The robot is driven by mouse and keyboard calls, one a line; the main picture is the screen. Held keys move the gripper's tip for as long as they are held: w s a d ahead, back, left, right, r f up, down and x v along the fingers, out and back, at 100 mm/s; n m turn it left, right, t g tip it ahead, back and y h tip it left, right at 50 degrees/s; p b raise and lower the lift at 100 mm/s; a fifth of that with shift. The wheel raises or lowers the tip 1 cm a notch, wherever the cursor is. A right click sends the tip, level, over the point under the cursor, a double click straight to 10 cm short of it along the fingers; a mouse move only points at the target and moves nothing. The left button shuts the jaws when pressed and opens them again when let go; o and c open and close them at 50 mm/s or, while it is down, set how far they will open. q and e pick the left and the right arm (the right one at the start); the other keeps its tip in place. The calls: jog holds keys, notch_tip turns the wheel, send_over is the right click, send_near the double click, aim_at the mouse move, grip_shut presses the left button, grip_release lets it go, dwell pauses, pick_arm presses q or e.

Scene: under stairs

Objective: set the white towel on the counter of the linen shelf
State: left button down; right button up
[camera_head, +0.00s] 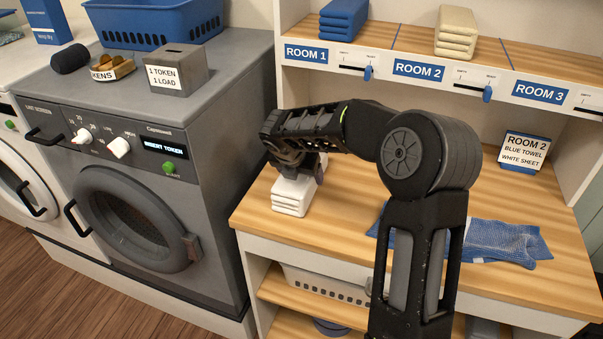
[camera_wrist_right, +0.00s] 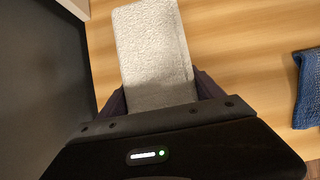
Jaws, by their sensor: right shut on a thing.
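The folded white towel (camera_head: 293,195) is at the left end of the wooden counter (camera_head: 330,232) of the linen shelf. It looks upright and level, its underside at or very near the wood. My right gripper (camera_head: 297,168) is above it, pointing down, with its fingers shut on the towel's sides. In the right wrist view the white towel (camera_wrist_right: 153,50) sits between the two fingers (camera_wrist_right: 160,92), with the counter behind it. My left gripper is in neither view.
The upper shelf holds blue towels (camera_head: 343,17) and cream towels (camera_head: 456,32). A grey washer (camera_head: 150,130) adjoins the counter's left.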

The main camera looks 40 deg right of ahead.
jog(key=o, duration=2.1)
jog(key=shift+o, duration=0.2)
jog(key=v, duration=0.8)
jog(key=shift+f, duration=0.1)
